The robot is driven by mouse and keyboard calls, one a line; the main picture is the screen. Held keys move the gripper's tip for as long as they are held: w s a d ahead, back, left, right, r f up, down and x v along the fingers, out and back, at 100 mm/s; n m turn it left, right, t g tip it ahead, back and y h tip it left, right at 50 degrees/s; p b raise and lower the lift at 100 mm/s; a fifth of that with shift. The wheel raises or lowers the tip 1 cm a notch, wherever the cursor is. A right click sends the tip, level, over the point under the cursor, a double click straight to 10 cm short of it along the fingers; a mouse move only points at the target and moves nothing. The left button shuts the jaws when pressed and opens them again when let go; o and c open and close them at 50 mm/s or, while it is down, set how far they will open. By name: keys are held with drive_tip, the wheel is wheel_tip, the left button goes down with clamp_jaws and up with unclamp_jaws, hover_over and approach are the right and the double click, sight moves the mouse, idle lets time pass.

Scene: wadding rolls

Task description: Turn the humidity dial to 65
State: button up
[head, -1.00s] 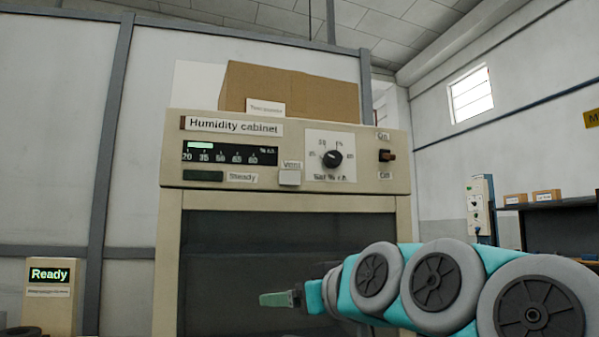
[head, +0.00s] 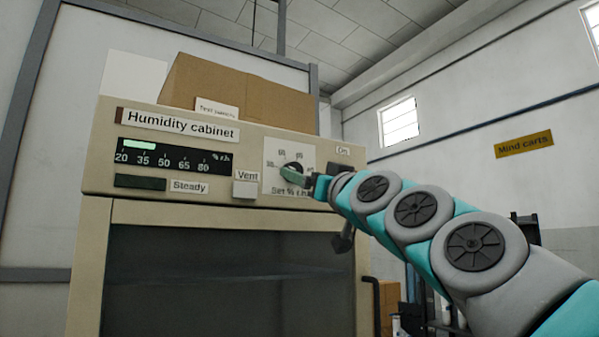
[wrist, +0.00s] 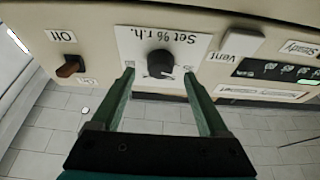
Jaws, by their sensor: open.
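The humidity dial (head: 293,168) is a black round knob on a white plate marked "Set % r.h.", on the front panel of the humidity cabinet (head: 90,170). In the wrist view the dial (wrist: 160,63) shows upside down, between and beyond my fingertips.
A Vent button (head: 245,189) sits left of the dial. A brown On/Off switch (wrist: 70,66) is on the dial's other side. The Steady lamp (head: 140,181) looks dark. A cardboard box (head: 240,92) stands on the cabinet.

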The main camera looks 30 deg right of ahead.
sight(295, 165)
drive_tip(key=x, duration=0.2)
drive_tip(key=shift+w, duration=0.35)
drive_tip(key=shift+r, duration=0.1)
clamp_jaws()
idle(0.4)
